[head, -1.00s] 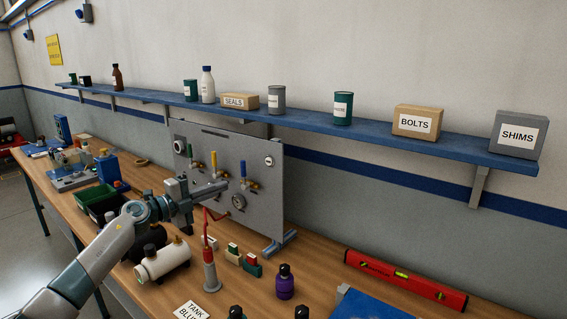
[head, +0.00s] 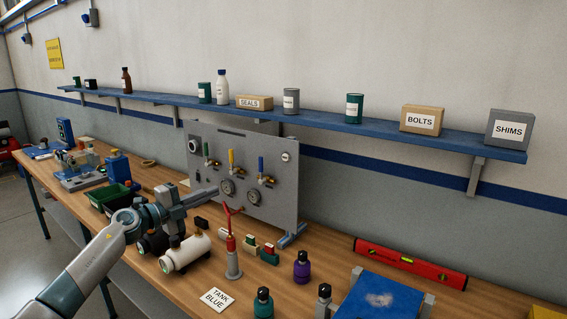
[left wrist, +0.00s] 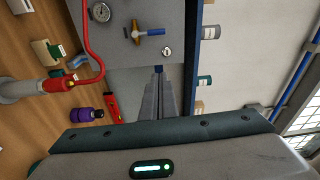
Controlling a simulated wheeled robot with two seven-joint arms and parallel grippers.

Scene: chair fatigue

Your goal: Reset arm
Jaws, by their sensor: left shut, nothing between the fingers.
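My left arm comes in from the lower left of the head view. Its gripper (head: 212,191) points right, in front of the lower left part of a grey upright panel (head: 285,195). The fingers are shut with nothing between them. In the left wrist view the shut fingertips (left wrist: 158,70) show close together against the grey panel and wall. The panel has green (head: 206,150), yellow (head: 231,158) and blue (head: 261,165) handled valves and gauges. I cannot tell exactly how far the gripper is from the panel. My right gripper is not in view.
Below the gripper stand a white tank (head: 186,252) and a red-topped stand with a forked hose (head: 232,255). A shelf (head: 300,117) runs along the wall.

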